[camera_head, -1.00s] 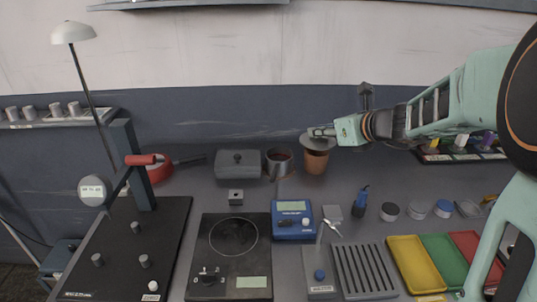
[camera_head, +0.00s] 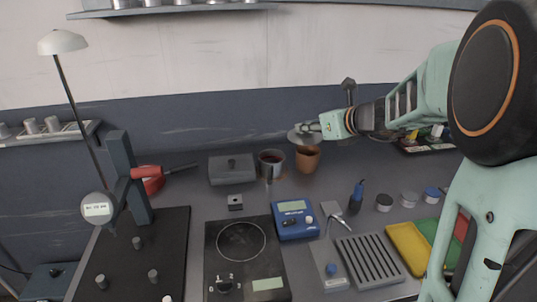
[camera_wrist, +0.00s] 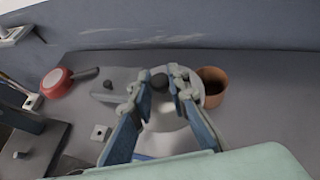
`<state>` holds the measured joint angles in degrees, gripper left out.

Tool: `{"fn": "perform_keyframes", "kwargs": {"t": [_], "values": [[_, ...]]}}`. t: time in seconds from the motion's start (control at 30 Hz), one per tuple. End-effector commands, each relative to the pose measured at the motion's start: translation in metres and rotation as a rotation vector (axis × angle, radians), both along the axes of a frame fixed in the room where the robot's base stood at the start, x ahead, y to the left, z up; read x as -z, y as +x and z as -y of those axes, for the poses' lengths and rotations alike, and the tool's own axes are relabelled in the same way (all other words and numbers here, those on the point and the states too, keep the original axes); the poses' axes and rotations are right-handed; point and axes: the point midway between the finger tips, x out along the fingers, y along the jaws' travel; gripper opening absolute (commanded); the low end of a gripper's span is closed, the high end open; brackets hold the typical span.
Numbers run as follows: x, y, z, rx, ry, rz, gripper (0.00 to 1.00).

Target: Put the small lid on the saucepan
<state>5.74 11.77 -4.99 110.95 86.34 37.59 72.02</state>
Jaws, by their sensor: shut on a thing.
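My gripper (camera_head: 316,127) is shut on the small lid (camera_head: 302,137), a grey disc, and holds it in the air. In the wrist view my fingers (camera_wrist: 163,84) are around its dark knob (camera_wrist: 158,82), with the pale disc (camera_wrist: 172,125) below. In the head view the lid shows above and right of the saucepan, in front of the upper part of a terracotta pot (camera_head: 307,161). I cannot make out the saucepan in the wrist view.
A grey lidded box (camera_head: 232,170) stands left of the saucepan, and a red pan (camera_head: 152,181) farther left. The terracotta pot stands close on the saucepan's right. A hotplate (camera_head: 241,243) and a blue meter (camera_head: 295,218) lie in front. A lamp (camera_head: 62,42) rises at the left.

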Motion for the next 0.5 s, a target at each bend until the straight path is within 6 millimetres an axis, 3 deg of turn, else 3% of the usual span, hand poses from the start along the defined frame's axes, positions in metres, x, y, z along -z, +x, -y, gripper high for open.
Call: {"fn": "perform_keyframes", "kwargs": {"t": [0.37, 0.5], "values": [[0.042, 0.063, -0.064, -0.006, 0.001, -0.004, 0.00], [0.071, 0.078, -0.077, -0.003, 0.002, -0.004, 0.00]]}}
